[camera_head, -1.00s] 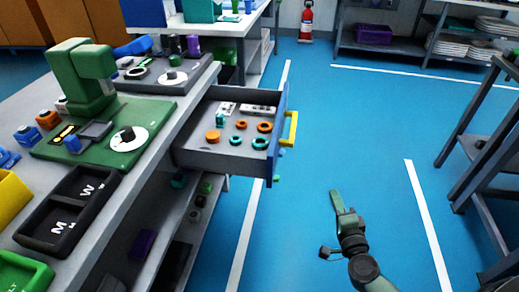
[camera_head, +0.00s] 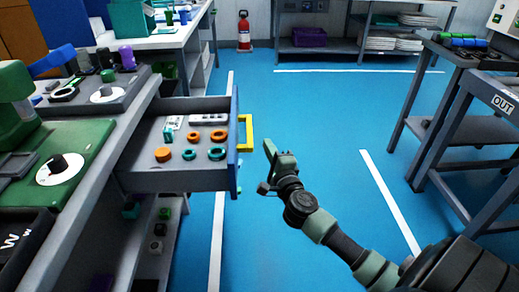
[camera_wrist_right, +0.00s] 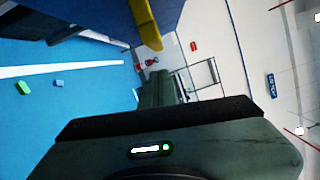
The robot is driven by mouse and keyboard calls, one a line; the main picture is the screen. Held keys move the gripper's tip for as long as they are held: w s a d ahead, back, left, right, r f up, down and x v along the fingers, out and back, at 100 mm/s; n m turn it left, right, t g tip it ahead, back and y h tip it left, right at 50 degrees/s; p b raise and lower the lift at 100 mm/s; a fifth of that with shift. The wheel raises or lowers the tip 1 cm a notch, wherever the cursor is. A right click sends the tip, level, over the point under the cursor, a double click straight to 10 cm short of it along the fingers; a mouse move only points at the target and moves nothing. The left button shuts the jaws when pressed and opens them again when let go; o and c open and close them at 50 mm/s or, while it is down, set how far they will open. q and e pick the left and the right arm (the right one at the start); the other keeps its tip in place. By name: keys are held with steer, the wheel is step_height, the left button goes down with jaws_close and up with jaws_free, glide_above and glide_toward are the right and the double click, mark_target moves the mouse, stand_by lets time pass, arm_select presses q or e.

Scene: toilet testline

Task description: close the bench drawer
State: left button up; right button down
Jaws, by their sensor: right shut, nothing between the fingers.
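The bench drawer (camera_head: 180,178) is pulled out from the bench on the left in the head view. Its blue front (camera_head: 234,140) carries a yellow handle (camera_head: 245,132) on the outer face. Orange and teal rings and several small parts lie inside. My right gripper (camera_head: 268,149) is shut and empty, just right of the handle and apart from it in the head view. In the right wrist view, the yellow handle (camera_wrist_right: 145,22) and blue front (camera_wrist_right: 90,18) show at the top, beyond the gripper. My left gripper is not in view.
The bench top (camera_head: 105,135) holds a green fixture (camera_head: 85,150) and a grey one. A dark OUT stand (camera_head: 480,130) is on the right. Blue floor (camera_head: 310,110) with white lines lies open between. A fire extinguisher (camera_head: 244,32) stands at the back.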

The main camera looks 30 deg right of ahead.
steer(key=shift+w+a+r, duration=0.15)
steer(key=shift+w+a, duration=0.2)
steer(key=shift+a, duration=0.3)
steer(key=shift+w+a+r, duration=0.1)
steer(key=shift+w+a, duration=0.2)
steer(key=shift+a, duration=0.3)
